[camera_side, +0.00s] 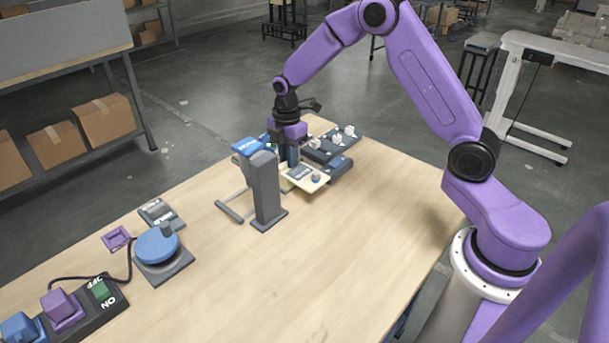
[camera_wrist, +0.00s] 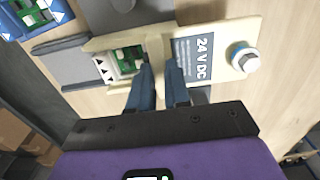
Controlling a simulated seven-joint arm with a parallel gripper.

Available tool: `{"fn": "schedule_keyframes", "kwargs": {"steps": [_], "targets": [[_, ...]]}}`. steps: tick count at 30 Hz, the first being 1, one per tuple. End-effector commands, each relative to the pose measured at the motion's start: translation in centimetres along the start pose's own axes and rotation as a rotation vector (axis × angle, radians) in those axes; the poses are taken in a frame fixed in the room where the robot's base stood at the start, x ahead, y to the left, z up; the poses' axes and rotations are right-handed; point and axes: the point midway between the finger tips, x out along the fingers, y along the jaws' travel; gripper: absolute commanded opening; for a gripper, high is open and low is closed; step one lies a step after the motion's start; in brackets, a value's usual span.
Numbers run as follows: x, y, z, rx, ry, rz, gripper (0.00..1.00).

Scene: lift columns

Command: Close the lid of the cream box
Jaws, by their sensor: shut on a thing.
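The cream box (camera_wrist: 103,45) shows in the wrist view with its left part open, a green circuit board and white parts visible inside. To the right, a cream plate (camera_wrist: 221,30) carries a grey "24 V DC" label and a round bluish knob; it looks like the lid. It also shows in the side view (camera_side: 318,186). My gripper (camera_wrist: 161,68) is upright over the box, its two fingers at the border between the open part and the label. It also shows in the side view (camera_side: 293,164). It appears shut on the lid; the gripped part is mostly hidden between the fingers.
A grey post (camera_side: 266,190) stands close in front of the box. Dark units with white switches (camera_side: 330,145) lie behind it. A blue dial (camera_side: 157,246) and an ON/OFF panel (camera_side: 103,292) sit at the table's left. The table's right side is clear.

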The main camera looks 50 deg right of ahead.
Motion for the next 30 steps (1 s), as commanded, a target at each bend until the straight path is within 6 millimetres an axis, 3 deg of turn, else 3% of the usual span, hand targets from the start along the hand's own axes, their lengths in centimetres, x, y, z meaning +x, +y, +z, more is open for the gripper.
{"fn": "schedule_keyframes", "kwargs": {"steps": [30], "targets": [[0.0, 5.3, 0.0, 0.0, 0.0, 0.001, 0.0]]}}
